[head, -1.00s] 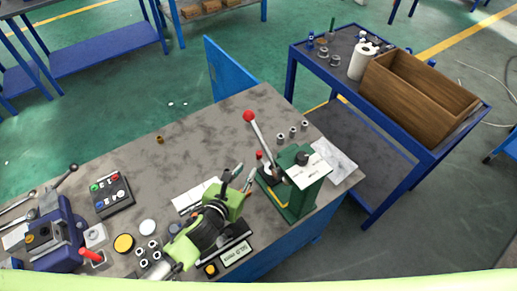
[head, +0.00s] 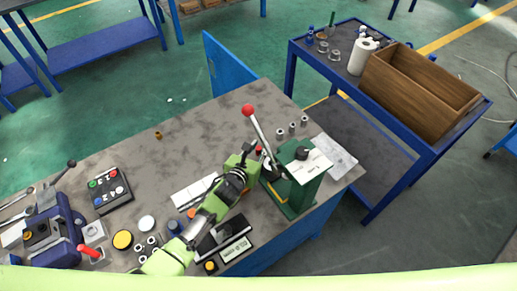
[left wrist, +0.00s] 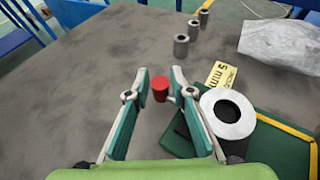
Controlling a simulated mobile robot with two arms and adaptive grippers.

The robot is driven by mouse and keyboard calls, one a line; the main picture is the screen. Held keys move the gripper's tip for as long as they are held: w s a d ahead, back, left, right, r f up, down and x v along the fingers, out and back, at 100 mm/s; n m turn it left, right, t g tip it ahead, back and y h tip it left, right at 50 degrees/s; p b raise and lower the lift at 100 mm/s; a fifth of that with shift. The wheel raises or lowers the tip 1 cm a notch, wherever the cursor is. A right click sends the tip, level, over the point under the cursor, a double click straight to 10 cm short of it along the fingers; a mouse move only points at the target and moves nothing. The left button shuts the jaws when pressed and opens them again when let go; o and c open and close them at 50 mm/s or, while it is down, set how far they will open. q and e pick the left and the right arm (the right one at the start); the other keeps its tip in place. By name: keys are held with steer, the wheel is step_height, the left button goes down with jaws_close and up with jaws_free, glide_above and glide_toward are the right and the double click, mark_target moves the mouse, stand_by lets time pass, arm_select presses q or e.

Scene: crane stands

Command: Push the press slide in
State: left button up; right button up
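The green press (head: 300,180) stands at the right end of the bench, with a long lever ending in a red ball (head: 247,110). A small red knob (head: 258,150) sits low at its left side. In the left wrist view the red knob (left wrist: 160,88) lies between the fingertips, with a gap to the left finger. My left gripper (head: 252,158) is open at the press's left side; its wrist view (left wrist: 160,82) shows both fingers apart. The slide itself is not clearly visible. My right gripper is not in view.
Several grey metal cylinders (head: 292,128) stand behind the press, near a clear plastic bag (head: 335,153). A yellow label (left wrist: 220,75) lies beside the ring. A button box (head: 110,190) and a vise (head: 52,235) are at the left.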

arm_select(q)
jaws_close()
steer(key=shift+s+d, duration=0.55)
steer(key=shift+s, duration=0.35)
steer(key=shift+s+d, duration=0.55)
steer(key=shift+s, duration=0.3)
jaws_free()
steer(key=shift+w, duration=0.1)
steer(key=shift+v, duration=6.05)
steer(key=shift+a, duration=0.1)
